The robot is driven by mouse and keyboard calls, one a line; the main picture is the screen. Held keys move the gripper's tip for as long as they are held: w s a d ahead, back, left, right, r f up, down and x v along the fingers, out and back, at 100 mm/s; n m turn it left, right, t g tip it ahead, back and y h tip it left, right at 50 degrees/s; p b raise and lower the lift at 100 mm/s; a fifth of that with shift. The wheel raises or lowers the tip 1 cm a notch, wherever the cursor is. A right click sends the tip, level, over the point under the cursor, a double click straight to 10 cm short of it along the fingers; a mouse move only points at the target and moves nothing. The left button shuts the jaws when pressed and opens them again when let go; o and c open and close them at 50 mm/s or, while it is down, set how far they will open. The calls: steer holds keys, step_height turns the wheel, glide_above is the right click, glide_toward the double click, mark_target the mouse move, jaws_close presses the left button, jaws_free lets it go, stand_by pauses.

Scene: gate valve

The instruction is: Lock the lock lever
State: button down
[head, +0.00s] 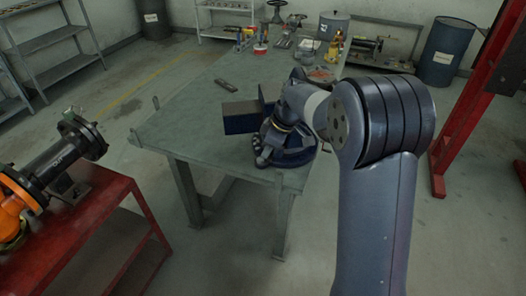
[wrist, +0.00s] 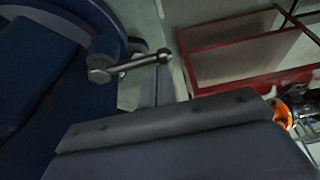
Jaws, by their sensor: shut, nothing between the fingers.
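A blue bench vise (head: 240,125) with grey jaws stands at the near right corner of the green workbench, and its round base shows below my wrist. In the wrist view, a grey jaw plate with bolts (wrist: 165,122) fills the lower middle. The lock lever (wrist: 130,66), a short metal rod with a knob at each end, sticks out of a blue boss at the vise base's edge. My gripper (head: 266,144) is low beside the vise, shut and empty. Its fingertips are not clear in the wrist view, so contact with the lever cannot be told.
The workbench (head: 190,115) is clear on its left except for a small dark block (head: 226,85). Tools and a pot (head: 333,25) stand at its far end. A red frame (head: 470,110) stands at right.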

steer(key=d+n, duration=0.1)
steer(key=n, duration=0.1)
steer(key=d+n+g+b, duration=0.1)
steer(key=d+n, duration=0.1)
steer(key=shift+s+d+n+g, duration=0.15)
steer(key=shift+s+n+g, duration=0.15)
steer(key=shift+s, duration=0.1)
steer(key=shift+d, duration=0.1)
steer(key=shift+r, duration=0.1)
stand_by(0.5)
